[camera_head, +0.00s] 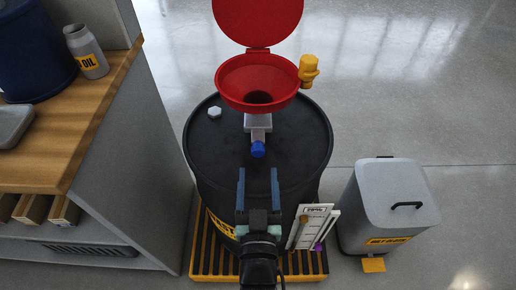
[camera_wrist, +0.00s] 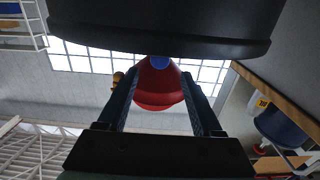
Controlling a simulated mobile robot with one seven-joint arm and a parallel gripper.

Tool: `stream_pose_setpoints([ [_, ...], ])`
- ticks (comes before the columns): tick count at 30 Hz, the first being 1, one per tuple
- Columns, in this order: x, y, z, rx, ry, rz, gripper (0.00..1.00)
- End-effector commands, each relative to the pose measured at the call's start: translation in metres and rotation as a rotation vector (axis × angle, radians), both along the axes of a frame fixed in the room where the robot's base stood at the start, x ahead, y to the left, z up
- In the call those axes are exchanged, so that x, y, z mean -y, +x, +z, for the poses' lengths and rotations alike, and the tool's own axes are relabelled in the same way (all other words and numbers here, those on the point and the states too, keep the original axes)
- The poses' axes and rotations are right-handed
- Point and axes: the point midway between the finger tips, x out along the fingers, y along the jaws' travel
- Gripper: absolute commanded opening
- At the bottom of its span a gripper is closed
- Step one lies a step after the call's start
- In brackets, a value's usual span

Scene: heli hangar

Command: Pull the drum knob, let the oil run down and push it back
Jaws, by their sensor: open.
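A black drum (camera_head: 215,155) stands upright with a red funnel (camera_head: 232,90) on top, its red lid (camera_head: 257,18) raised. A blue knob (camera_head: 258,149) sits on a grey block (camera_head: 258,123) at the funnel's near side. In the wrist view the blue knob (camera_wrist: 160,62) shows between the fingers, partly hidden by the dark drum (camera_wrist: 160,28); the red funnel (camera_wrist: 157,90) is beyond. My gripper (camera_head: 257,172) is open and empty, its fingers pointing at the knob, a little short of it in the head view. No oil is visible.
A yellow fitting (camera_head: 308,72) is at the funnel's right. The drum stands on a yellow-edged slatted pallet (camera_head: 200,262). A wooden-topped bench (camera_head: 85,130) with an oil can (camera_head: 88,55) is at left. A grey pedal bin (camera_head: 385,200) and white cards (camera_head: 310,225) are at right.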

Motion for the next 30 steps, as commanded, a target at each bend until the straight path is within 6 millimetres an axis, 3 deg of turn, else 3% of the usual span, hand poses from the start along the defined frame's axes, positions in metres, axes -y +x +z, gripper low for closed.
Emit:
stream_pose_setpoints([
  [6,0.000,0.040,-0.001,0.003,0.000,-0.001,0.67],
  [12,0.000,0.066,-0.001,0.001,0.000,-0.001,0.67],
  [26,0.000,0.078,0.000,0.000,0.000,0.000,0.67],
  [27,0.000,0.078,0.000,0.000,0.000,0.000,0.65],
  [30,0.000,0.078,0.000,0.000,0.000,0.000,0.47],
])
